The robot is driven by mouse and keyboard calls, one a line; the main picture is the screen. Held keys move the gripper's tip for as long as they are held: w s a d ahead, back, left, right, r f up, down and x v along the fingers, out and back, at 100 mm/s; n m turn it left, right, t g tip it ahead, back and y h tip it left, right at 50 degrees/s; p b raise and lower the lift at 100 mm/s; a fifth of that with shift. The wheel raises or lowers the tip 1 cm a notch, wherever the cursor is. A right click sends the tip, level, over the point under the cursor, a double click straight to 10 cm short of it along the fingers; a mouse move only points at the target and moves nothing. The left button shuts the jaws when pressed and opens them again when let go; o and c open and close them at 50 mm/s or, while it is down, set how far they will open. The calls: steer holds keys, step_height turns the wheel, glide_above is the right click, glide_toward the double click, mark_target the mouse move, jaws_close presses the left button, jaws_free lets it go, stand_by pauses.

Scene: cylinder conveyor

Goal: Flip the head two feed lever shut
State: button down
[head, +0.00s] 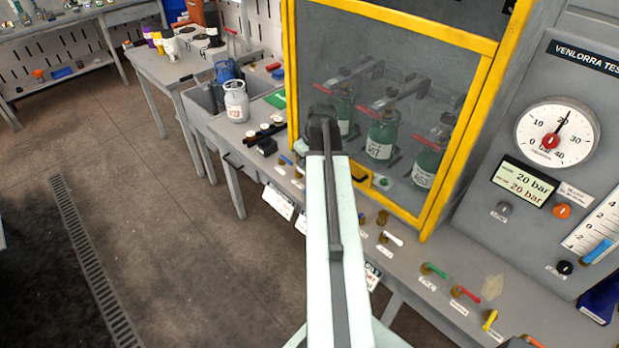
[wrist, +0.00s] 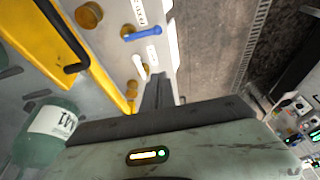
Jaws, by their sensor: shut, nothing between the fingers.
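A row of small feed levers with white tags runs along the front edge of the bench. The tags are too small to read, so I cannot tell which lever is head two. In the wrist view a blue lever (wrist: 143,33) and a white lever (wrist: 139,66) stand on brass bases just beyond my gripper (wrist: 158,82). My gripper's fingers are together and empty, close to the white lever and apart from the blue one. In the head view the blue lever (head: 286,160) shows left of my arm; my fingertips are not clearly seen there.
A yellow-framed guard (head: 455,140) encloses green cylinders (head: 381,138) behind the levers. Further right are a white lever (head: 391,238), a green lever (head: 434,270), a red lever (head: 466,293) and a gauge panel (head: 520,215). Open floor (head: 170,200) lies left.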

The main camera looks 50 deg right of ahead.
steer(key=shift+s+d+r, duration=0.1)
steer(key=shift+s+d, duration=0.25)
steer(key=shift+d, duration=0.3)
